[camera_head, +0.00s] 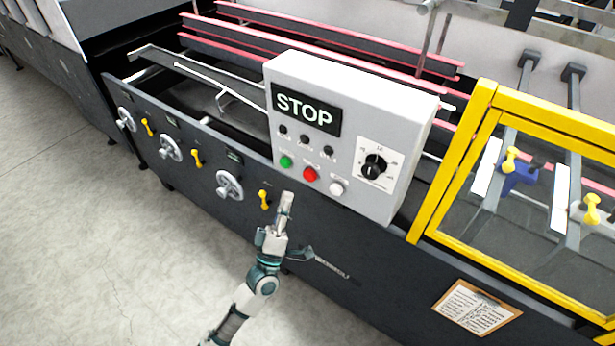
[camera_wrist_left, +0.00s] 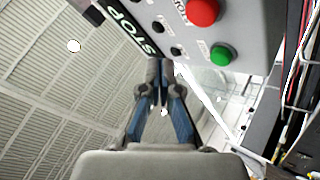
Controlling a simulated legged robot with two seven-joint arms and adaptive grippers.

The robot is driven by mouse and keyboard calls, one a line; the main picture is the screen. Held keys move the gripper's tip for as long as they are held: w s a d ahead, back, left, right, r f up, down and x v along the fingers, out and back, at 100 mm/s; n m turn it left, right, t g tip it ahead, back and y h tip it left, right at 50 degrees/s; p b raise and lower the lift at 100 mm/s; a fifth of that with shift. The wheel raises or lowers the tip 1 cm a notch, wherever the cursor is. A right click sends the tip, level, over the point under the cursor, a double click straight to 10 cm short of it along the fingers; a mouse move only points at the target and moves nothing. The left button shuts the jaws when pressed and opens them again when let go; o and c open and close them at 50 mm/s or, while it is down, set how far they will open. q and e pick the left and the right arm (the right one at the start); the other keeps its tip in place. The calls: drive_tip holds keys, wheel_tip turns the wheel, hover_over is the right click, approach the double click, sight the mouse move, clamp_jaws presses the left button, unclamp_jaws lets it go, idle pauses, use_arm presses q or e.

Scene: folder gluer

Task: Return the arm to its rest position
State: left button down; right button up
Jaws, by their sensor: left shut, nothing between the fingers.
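My left gripper (camera_head: 286,203) is shut and empty in the head view, with its fingertips pointing up just below the grey control box (camera_head: 400,130). In the left wrist view my left gripper (camera_wrist_left: 158,68) also shows closed, beneath the box's face. The box carries a STOP sign (camera_head: 306,113), a green button (camera_head: 286,161), a red button (camera_head: 310,174), a white button (camera_head: 337,188) and a black dial (camera_head: 374,166). The green button (camera_wrist_left: 222,54) and red button (camera_wrist_left: 203,12) also show in the wrist view, apart from the fingers. My right gripper is not seen.
The dark machine side has handwheels (camera_head: 229,186) and yellow levers (camera_head: 265,199) left of my gripper. A yellow-framed guard (camera_head: 455,165) stands to the right. A clipboard (camera_head: 476,307) hangs on the lower right panel. The concrete floor (camera_head: 90,230) at left is clear.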

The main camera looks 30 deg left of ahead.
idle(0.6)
